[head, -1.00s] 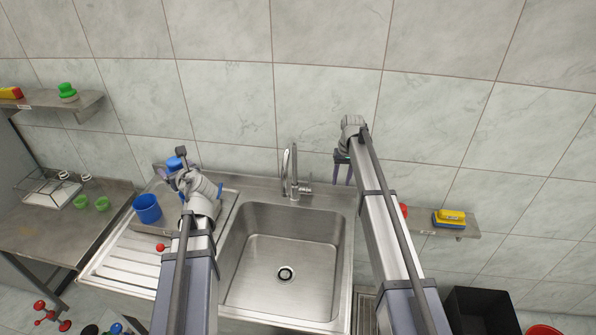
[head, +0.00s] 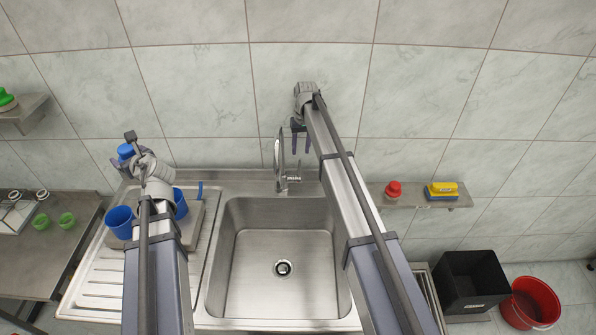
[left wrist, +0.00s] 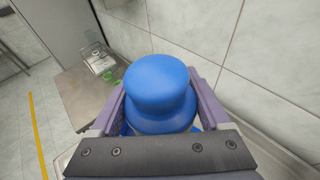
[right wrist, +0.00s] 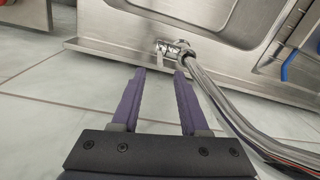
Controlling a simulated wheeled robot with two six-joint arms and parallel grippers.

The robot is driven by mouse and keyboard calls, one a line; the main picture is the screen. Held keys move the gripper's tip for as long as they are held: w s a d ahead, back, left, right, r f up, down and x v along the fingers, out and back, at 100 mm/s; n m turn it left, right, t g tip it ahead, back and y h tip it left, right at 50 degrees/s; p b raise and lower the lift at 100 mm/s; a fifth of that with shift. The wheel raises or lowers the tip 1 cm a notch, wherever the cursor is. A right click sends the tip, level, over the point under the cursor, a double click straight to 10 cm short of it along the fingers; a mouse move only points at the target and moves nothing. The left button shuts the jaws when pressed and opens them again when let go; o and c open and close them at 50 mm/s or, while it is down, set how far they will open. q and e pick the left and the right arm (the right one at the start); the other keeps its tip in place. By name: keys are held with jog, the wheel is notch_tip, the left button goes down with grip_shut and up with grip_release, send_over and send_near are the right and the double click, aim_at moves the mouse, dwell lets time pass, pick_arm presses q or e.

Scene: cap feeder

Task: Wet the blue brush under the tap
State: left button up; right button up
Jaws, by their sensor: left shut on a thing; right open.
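The blue brush (left wrist: 160,85), with its rounded knob, sits between the fingers of my left gripper (left wrist: 157,92), which is shut on it. In the head view the brush (head: 125,151) is raised above the drainboard, left of the tap, and that gripper's fingers are mostly hidden. The tap (head: 278,158) is a curved metal spout at the back of the sink, with a lever (head: 293,179) on its right. My right gripper (head: 300,142) is open and empty, above and just right of the tap. In the right wrist view the lever (right wrist: 168,48) lies beyond the open fingertips, with the spout (right wrist: 210,80) beside the right finger.
The sink basin (head: 250,270) is empty. Blue cups (head: 121,222) stand on the left drainboard. A shelf (head: 412,198) on the right holds a red knob-shaped item (head: 393,189) and a yellow-blue sponge-like item (head: 442,190). A black bin (head: 470,280) and red bucket (head: 535,303) stand at right.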

aim_at(298, 176)
jog(key=f+b, duration=1)
jog(key=f, duration=0.1)
jog(key=shift+a+f+b, duration=0.15)
jog(key=shift+a+b, duration=0.2)
jog(key=shift+c, duration=0.2)
grip_shut()
dwell(0.8)
